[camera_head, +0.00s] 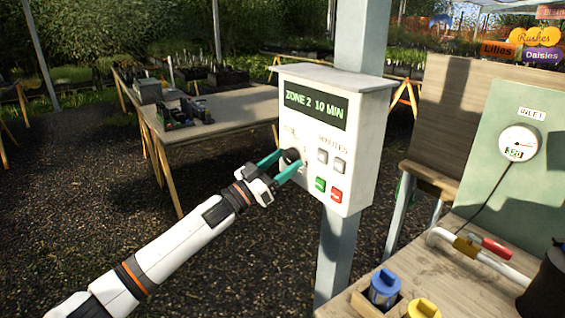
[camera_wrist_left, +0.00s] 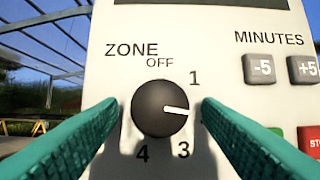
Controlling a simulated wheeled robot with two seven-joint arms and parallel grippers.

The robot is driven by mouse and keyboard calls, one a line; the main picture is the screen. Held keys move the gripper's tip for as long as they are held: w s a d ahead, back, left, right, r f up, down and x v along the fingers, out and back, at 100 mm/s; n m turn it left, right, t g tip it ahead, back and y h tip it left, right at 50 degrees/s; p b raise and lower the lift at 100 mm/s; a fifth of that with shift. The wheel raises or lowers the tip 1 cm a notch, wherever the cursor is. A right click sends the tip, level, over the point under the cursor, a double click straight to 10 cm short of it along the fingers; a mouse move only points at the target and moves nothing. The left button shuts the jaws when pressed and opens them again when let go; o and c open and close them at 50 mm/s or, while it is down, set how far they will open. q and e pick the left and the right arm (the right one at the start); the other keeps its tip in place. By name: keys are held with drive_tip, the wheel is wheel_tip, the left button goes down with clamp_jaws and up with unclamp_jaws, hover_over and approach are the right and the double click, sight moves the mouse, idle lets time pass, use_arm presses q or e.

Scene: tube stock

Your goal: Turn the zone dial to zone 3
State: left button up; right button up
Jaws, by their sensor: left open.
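The zone dial (camera_wrist_left: 160,108) is a round black knob with a white pointer line on the white control box (camera_head: 328,140). The pointer aims right and slightly down, between the 1 and 3 marks; the mark there is hidden behind a finger. The box's display (camera_head: 314,106) reads "ZONE 2 10 MIN". My left gripper (camera_head: 286,162) has its teal fingers open at either side of the dial, which also shows in the head view (camera_head: 291,156). In the left wrist view gaps show between the fingers and the knob. My right gripper is out of view.
Grey minutes buttons (camera_wrist_left: 263,68), a green button (camera_head: 320,184) and a red stop button (camera_head: 336,195) sit close right of the dial. A wooden bench (camera_head: 470,270) with valve pipe and blue and yellow-capped items stands at right. A table (camera_head: 230,115) stands behind.

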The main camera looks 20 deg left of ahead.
use_arm(q)
drive_tip(key=shift+c, duration=0.6)
drive_tip(key=c, duration=0.9)
drive_tip(key=shift+m, duration=0.5)
drive_tip(key=m+g+h, duration=0.1)
drive_tip(key=m, duration=0.1)
drive_tip(key=m+g+h, duration=0.1)
drive_tip(key=m, duration=0.2)
drive_tip(key=shift+w+a, duration=0.15)
drive_tip(key=shift+a, duration=0.05)
drive_tip(key=m+g, duration=0.1)
drive_tip(key=m, duration=0.2)
drive_tip(key=m+g+h, duration=0.1)
drive_tip(key=m+g, duration=0.1)
drive_tip(key=m, duration=0.2)
drive_tip(key=shift+w+a+r+m+g, duration=0.1)
drive_tip(key=shift+a+r+m+g, duration=0.05)
drive_tip(key=shift+m+g, duration=0.15)
drive_tip(key=o, duration=1)
